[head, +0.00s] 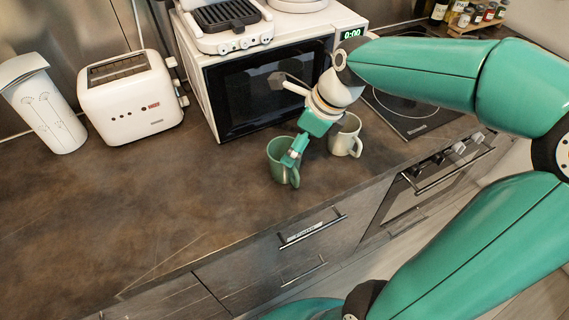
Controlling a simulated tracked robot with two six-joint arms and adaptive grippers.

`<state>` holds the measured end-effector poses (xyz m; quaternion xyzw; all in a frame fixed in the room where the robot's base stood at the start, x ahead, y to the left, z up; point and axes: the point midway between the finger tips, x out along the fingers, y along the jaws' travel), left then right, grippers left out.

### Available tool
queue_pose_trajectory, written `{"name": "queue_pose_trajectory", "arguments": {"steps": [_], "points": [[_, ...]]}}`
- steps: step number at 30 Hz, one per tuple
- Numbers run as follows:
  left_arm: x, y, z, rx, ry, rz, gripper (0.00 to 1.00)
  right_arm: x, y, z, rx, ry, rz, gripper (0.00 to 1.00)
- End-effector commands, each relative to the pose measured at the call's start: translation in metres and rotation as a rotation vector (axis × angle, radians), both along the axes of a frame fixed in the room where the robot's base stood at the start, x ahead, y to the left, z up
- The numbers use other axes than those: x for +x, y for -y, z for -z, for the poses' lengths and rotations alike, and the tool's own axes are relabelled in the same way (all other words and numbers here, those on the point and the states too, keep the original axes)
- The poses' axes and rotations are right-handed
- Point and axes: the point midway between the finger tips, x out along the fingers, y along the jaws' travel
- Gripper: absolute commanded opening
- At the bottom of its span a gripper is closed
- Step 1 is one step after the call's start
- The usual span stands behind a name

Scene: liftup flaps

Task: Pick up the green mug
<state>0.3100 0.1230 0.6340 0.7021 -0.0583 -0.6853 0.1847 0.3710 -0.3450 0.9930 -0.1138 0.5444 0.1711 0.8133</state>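The green mug (277,165) stands upright on the dark countertop in front of the microwave. Its handle faces the front right. My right gripper (291,158) comes down from the upper right, with its fingertips at the mug's right rim, above the handle. They overlap the mug in this view, and I cannot tell whether they are closed on it. My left gripper is not in view.
A white microwave (211,90) with a grill (225,17) on top stands behind the mugs. A white toaster (131,97) and a white container (44,108) stand at the left. The countertop's left and front middle are clear. A cooktop (408,112) lies to the right.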

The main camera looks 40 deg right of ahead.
Motion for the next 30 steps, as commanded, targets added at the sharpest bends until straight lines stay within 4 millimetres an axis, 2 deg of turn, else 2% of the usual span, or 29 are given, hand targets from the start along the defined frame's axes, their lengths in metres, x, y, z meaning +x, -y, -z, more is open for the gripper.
{"name": "queue_pose_trajectory", "arguments": {"steps": [3, 11, 19, 23, 29, 30], "points": [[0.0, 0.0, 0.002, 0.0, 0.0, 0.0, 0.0, 0.007, -0.004, 0.017, 0.0, -0.001, -0.004, 1.0], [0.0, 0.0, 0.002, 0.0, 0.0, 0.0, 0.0, 0.014, -0.007, 0.031, 0.0, -0.002, -0.005, 1.0], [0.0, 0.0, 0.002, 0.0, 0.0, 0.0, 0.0, 0.03, -0.013, 0.064, 0.001, -0.004, -0.005, 1.0], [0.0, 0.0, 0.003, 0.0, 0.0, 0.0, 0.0, 0.033, -0.014, 0.071, 0.0, -0.001, -0.004, 1.0], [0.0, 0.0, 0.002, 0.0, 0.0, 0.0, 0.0, 0.033, -0.014, 0.071, -0.001, 0.0, -0.004, 1.0], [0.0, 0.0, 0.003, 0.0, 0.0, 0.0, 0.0, 0.033, -0.014, 0.071, -0.001, 0.0, -0.005, 0.95]]}}
